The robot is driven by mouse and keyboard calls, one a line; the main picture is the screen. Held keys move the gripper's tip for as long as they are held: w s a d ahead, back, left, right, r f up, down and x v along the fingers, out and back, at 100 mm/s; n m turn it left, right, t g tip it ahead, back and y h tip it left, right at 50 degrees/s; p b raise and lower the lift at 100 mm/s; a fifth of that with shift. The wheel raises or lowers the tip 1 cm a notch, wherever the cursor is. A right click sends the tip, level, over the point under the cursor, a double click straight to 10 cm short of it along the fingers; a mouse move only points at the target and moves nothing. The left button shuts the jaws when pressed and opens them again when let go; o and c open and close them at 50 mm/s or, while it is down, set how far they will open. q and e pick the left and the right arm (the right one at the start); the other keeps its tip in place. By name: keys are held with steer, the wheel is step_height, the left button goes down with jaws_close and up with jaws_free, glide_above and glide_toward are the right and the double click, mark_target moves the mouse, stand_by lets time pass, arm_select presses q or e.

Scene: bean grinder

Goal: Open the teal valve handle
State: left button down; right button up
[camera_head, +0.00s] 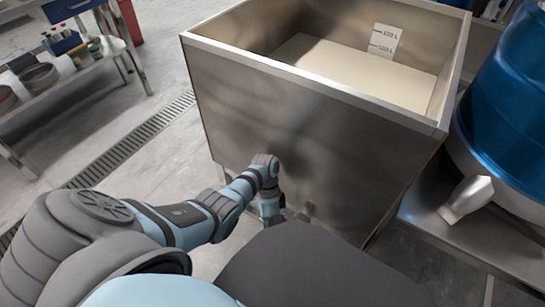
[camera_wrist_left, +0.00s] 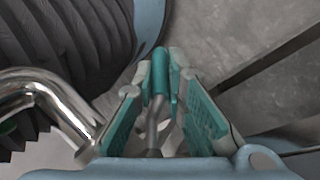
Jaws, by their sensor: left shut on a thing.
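In the left wrist view the teal valve handle (camera_wrist_left: 160,82) lies between the two fingers of my left gripper (camera_wrist_left: 164,88). The fingers are shut on it, with their teal pads on either side. A grey metal stem shows below the teal part, between the fingers. In the head view my left gripper (camera_head: 271,212) is low against the front of the steel tank (camera_head: 330,140), and the handle cannot be made out there. My right gripper is in neither view.
A chrome bent pipe (camera_wrist_left: 45,82) and a dark ribbed hose (camera_wrist_left: 75,40) are close on the left in the wrist view. A blue machine (camera_head: 515,110) stands right of the tank. A shelf (camera_head: 70,85) stands far left; open floor lies between.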

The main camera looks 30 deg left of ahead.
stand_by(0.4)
arm_select(q)
steer(key=c, duration=1.6)
jaws_free()
steer(key=shift+c, duration=0.2)
